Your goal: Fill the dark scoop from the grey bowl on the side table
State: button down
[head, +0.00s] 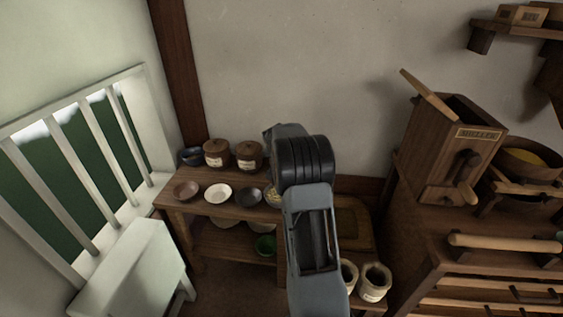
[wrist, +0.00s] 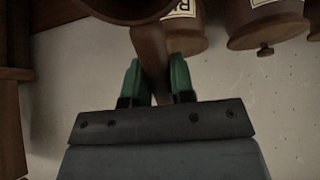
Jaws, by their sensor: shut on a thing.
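The grey bowl (head: 249,197) stands in the front row on the side table (head: 215,208), between a white bowl and a bowl partly behind my arm. Its contents are too small to tell. In the wrist view my gripper (wrist: 155,82) is shut, its green fingers on either side of a brown handle. The handle leads to a dark round part at the top edge, which looks like the dark scoop (wrist: 125,8). The scoop is mostly cut off, so I cannot tell if it holds anything. In the head view my arm hides the gripper and scoop.
A wooden mill (head: 455,150) stands right; a window (head: 75,160) is left.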

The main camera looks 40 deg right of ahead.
jog(key=shift+s+a+t+h+b, duration=0.15)
jog(key=shift+t+h+b, duration=0.75)
jog(key=shift+b, duration=4.6)
jog(key=f+b, duration=0.1)
jog(key=s+a+f+b, duration=0.1)
jog(key=f+b, duration=0.2)
jog(key=f, duration=0.1)
jog(key=shift+s+a+f, duration=0.25)
jog(key=shift+a, duration=0.05)
jog(key=shift+r+p, duration=0.25)
jog(key=shift+p, duration=0.05)
jog(key=shift+f+p, duration=0.1)
jog(key=shift+p, duration=0.6)
jog(key=w+d+f+g+y+p, duration=0.1)
jog(key=p, duration=0.9)
jog(key=shift+f+g+y, duration=0.3)
jog(key=p, duration=0.5)
jog(key=d+f+g+y+p, duration=0.1)
jog(key=p, duration=0.5)
jog(key=shift+w+f+g+y+p, duration=0.15)
jog(key=shift+w+g+y+p, duration=0.15)
jog(key=shift+w, duration=0.1)
jog(key=y+p, duration=0.1)
jog(key=p, duration=0.2)
jog(key=shift+w+d+f+g, duration=0.1)
jog(key=shift+w+g, duration=0.05)
jog(key=shift+g, duration=0.25)
